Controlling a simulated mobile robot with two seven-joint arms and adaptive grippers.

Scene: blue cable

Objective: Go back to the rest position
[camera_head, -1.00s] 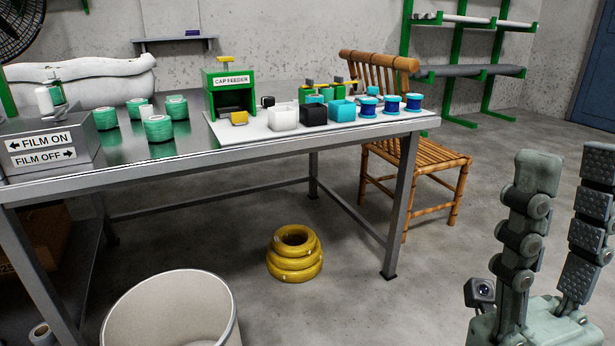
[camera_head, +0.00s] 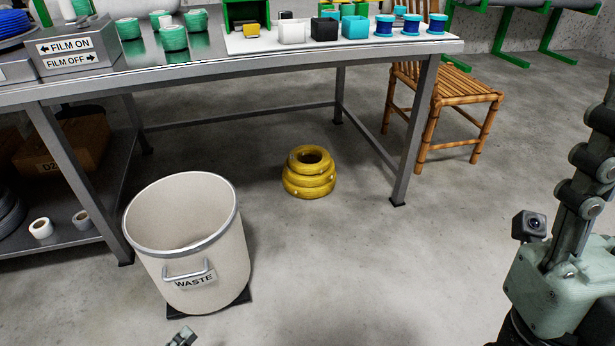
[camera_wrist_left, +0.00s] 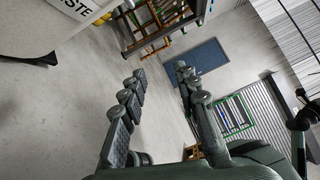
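My left gripper (camera_head: 182,338) barely enters the head view at the bottom edge, in front of the waste bin; only a fingertip piece shows. In the left wrist view my left gripper (camera_wrist_left: 160,85) has its two fingers well apart with nothing between them, only floor and far wall behind. My right gripper (camera_head: 590,170) stands at the right edge of the head view, pointing up. One finger shows beside its palm and small camera; the other is out of frame. I see nothing held in it.
The white waste bin (camera_head: 235,245) stands close by the left gripper; it also shows in the left wrist view (camera_wrist_left: 45,28). The metal table (camera_head: 250,62) carries spools and small boxes. Yellow coils (camera_head: 308,180) lie on the floor beneath. A bamboo chair (camera_head: 460,90) stands right. The middle floor is clear.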

